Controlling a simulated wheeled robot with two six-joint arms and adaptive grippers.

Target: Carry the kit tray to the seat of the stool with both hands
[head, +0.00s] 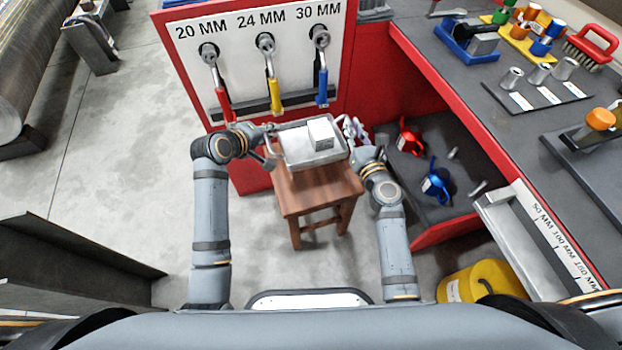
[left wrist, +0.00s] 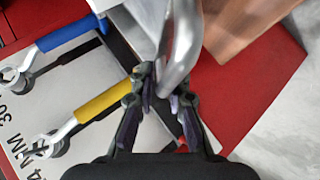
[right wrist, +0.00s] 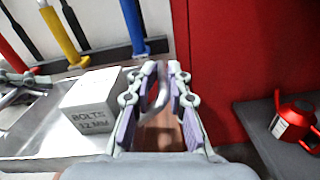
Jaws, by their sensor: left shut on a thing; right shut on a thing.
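The kit tray (head: 293,147) is a shallow silver metal tray with a handle at each end. In the head view it is over or on the seat of the brown wooden stool (head: 310,188); I cannot tell if it touches. A white box (head: 321,133) sits in it, marked "BOLTS 12 MM" in the right wrist view (right wrist: 92,100). My left gripper (head: 268,143) is shut on the tray's left handle, seen close in the left wrist view (left wrist: 180,50). My right gripper (head: 352,142) is shut on the right handle, seen in the right wrist view (right wrist: 158,92).
A red-framed panel with red, yellow (head: 273,95) and blue handled wrenches stands just behind the stool. A dark lower shelf at right holds a red can (head: 410,137) and a blue can (head: 435,183). A yellow container (head: 482,282) stands at front right. Floor at left is mostly clear.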

